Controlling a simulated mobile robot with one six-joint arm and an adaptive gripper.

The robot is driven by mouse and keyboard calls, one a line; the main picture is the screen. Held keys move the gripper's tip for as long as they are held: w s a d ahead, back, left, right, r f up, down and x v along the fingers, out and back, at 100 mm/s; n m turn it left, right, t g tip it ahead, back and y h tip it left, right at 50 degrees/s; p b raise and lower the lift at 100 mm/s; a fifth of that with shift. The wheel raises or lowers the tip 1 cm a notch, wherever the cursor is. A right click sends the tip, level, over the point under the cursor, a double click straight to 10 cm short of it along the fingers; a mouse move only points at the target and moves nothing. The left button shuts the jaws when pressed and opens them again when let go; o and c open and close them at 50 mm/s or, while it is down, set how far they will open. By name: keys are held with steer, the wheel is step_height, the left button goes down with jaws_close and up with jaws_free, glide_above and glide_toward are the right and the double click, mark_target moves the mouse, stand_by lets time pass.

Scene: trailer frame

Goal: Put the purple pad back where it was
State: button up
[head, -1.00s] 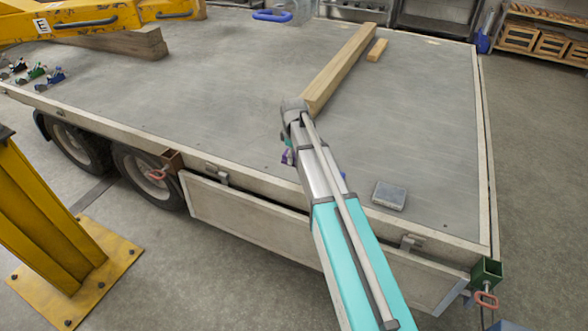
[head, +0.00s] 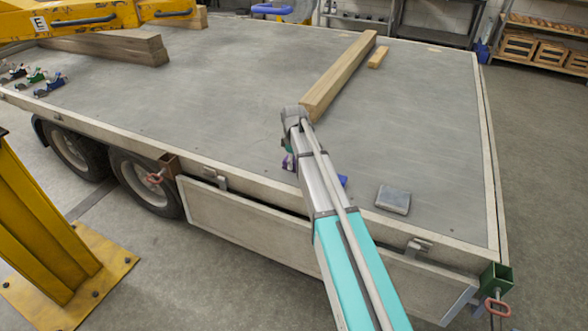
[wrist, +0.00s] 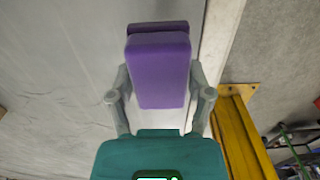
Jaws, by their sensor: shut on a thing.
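The purple pad (wrist: 160,75) is between the two grey fingers of my gripper (wrist: 160,92) in the wrist view. The gripper is shut on it. A darker purple strip shows along the pad's far edge; I cannot tell whether it is part of the same pad. In the head view only a small bit of purple (head: 288,162) shows beside my arm, over the near side of the trailer deck (head: 240,110). My arm hides most of the gripper there. I cannot tell whether the pad touches the deck.
A blue thing (head: 343,181) shows partly behind my arm. A grey square plate (head: 393,199) lies right of it. A long timber beam (head: 340,75) and a short block (head: 378,58) lie farther back. Several coloured clamp-like tools (head: 42,78) stand at the left. A yellow post (head: 45,235) stands before the trailer.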

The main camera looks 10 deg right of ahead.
mark_target(294, 167)
steer(key=shift+w+d+f+b, duration=0.15)
steer(key=shift+w+f+b, duration=0.35)
steer(key=shift+f+b, duration=0.3)
steer(key=shift+s+f+b, duration=0.1)
steer(key=shift+f+b, duration=1.1)
steer(key=shift+f, duration=0.1)
steer(key=o, duration=1)
steer(key=shift+r, duration=0.25)
step_height(294, 167, up, 12)
steer(key=p, duration=1.2)
steer(key=shift+f, duration=0.15)
steer(key=s+m, duration=1)
steer(key=s, duration=1.9)
steer(key=shift+m, duration=0.4)
